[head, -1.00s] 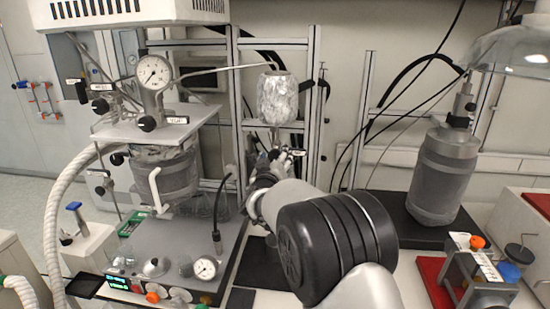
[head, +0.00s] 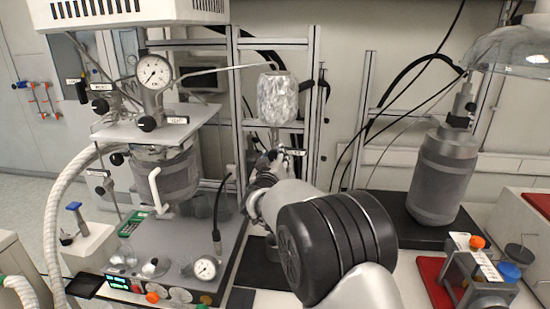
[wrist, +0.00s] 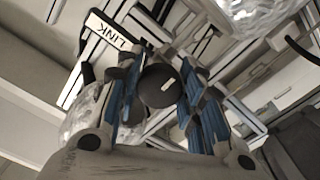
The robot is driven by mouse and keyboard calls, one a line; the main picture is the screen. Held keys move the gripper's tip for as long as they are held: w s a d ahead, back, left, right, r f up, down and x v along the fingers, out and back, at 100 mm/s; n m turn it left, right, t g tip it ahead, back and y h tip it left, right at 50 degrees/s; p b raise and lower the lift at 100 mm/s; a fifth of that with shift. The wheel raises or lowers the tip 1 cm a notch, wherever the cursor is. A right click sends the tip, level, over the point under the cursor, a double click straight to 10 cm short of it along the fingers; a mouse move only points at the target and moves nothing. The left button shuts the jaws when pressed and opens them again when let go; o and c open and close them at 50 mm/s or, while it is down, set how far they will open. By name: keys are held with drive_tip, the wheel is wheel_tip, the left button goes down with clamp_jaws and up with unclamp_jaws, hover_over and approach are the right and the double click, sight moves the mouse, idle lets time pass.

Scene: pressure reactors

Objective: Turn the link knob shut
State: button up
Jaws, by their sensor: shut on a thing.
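The link knob (wrist: 158,88) is a round black knob with a short pale mark on its face. In the wrist view it sits between the blue-lined fingers of my gripper (wrist: 163,66), which is shut on it. The white LINK label (wrist: 112,30) shows just beyond the fingers, at upper left. In the head view my gripper (head: 276,156) is below the foil-wrapped vessel (head: 277,97), and it hides the knob. The label (head: 296,152) shows there as a small white tag beside the fingers.
To the left stands a reactor with a pressure gauge (head: 153,72) and a white plate with knobs. Metal frame posts (head: 312,100) rise behind my gripper. A grey bottle (head: 443,175) stands on a black base at right.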

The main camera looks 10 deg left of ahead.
drive_tip(key=shift+m+b, duration=0.3)
drive_tip(key=shift+m, duration=0.1)
drive_tip(key=m+b, duration=0.1)
drive_tip(key=m, duration=0.2)
drive_tip(key=shift+f+b, duration=0.15)
drive_tip(key=shift+b, duration=0.25)
drive_tip(key=m+b, duration=0.2)
drive_tip(key=m, duration=0.2)
drive_tip(key=shift+a+m+b, duration=0.1)
drive_tip(key=shift+m+b, duration=0.2)
drive_tip(key=m+b, duration=0.2)
drive_tip(key=m, duration=0.2)
drive_tip(key=shift+m+b, duration=0.3)
drive_tip(key=shift+b, duration=0.05)
drive_tip(key=m+b, duration=0.2)
drive_tip(key=m, duration=0.2)
drive_tip(key=shift+a+m, duration=0.1)
drive_tip(key=shift+m, duration=0.3)
drive_tip(key=shift+b, duration=0.35)
drive_tip(key=o, duration=1.1)
drive_tip(key=shift+r, duration=0.2)
